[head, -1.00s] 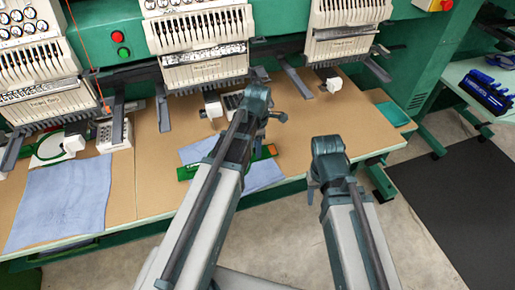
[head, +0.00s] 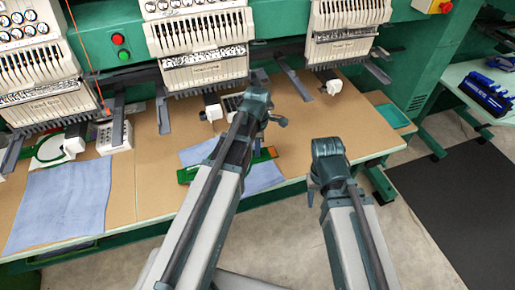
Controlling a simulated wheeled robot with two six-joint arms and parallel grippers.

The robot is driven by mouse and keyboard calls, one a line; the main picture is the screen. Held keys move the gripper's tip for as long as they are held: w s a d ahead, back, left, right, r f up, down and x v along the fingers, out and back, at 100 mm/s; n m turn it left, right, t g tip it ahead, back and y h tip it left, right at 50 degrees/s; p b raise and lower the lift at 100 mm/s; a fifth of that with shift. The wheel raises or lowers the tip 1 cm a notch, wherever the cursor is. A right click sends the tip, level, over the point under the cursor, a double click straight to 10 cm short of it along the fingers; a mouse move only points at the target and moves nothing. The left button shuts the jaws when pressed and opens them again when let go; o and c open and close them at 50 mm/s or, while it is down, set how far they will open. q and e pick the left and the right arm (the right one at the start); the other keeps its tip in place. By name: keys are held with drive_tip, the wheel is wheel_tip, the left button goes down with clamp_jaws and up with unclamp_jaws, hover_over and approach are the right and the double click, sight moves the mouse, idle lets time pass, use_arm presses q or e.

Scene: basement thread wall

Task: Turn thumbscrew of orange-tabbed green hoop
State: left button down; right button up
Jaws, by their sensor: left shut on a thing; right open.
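A green hoop with an orange tab (head: 271,152) lies on a blue cloth (head: 262,177) near the front edge of the tan table. My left forearm crosses in front of it, so only its right end and a strip at its left (head: 187,175) show. My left gripper (head: 279,121) is over the hoop; its jaws are mostly hidden, and it is shut on what appears to be part of the hoop. The thumbscrew cannot be made out. My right gripper (head: 314,194) is open and empty, right of the hoop and in front of the table edge.
Embroidery machine heads (head: 201,60) with grey arms stand along the back. Another green hoop (head: 50,150) and blue cloth (head: 60,205) lie at the left. A green tray (head: 391,116) is at the table's right end. The table between hoop and tray is clear.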

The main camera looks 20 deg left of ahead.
use_arm(q)
drive_tip(key=m, duration=1.2)
drive_tip(key=shift+m, duration=0.3)
drive_tip(key=m, duration=0.3)
drive_tip(key=shift+m, duration=0.4)
drive_tip(key=m, duration=1.2)
drive_tip(key=shift+m, duration=2)
